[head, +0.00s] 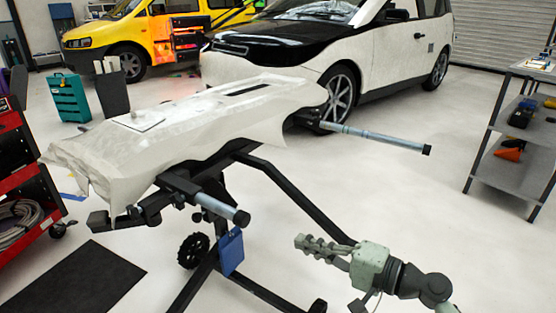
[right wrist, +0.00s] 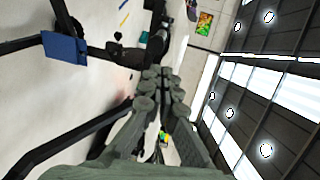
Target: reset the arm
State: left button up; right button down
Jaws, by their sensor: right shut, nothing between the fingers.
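My right gripper (head: 302,242) is at the lower right of the head view, pointing left, with its green-grey fingers together and nothing between them. In the right wrist view its fingers (right wrist: 161,76) also lie side by side, closed and empty. It hangs in free space right of the black work stand (head: 290,190), apart from it. A car bumper under white vinyl film (head: 190,125) lies on the stand, with loose film hanging at its left end. My left gripper is not in view.
A blue box (head: 230,252) hangs on the stand, and it also shows in the right wrist view (right wrist: 65,47). A padded stand bar (head: 375,137) juts out to the right. A grey shelf cart (head: 512,178) stands at right, a red tool cart (head: 22,190) at left.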

jog(key=s+d+f+n+g+h, duration=0.2)
jog(key=s+f+h, duration=0.15)
jog(key=f, duration=0.55)
jog(key=s+d+f+n+g+h, duration=0.25)
jog(key=s+f, duration=0.25)
jog(key=f, duration=0.4)
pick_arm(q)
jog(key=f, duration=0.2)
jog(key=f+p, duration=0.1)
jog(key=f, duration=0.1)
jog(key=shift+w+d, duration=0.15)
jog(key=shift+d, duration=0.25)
pick_arm(e)
jog(key=s+d+f+n+g+h, duration=0.2)
jog(key=s+d+f+n+h, duration=0.2)
jog(key=s+d+f+h, duration=0.4)
jog(key=s+d+f, duration=0.1)
jog(key=s+d, duration=0.3)
jog(key=d, duration=0.2)
jog(key=shift+s+g+h, duration=0.35)
jog(key=shift+s+h, duration=0.05)
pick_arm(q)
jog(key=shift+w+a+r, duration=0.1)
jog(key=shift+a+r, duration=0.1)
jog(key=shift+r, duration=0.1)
pick_arm(e)
jog(key=shift+d, duration=0.1)
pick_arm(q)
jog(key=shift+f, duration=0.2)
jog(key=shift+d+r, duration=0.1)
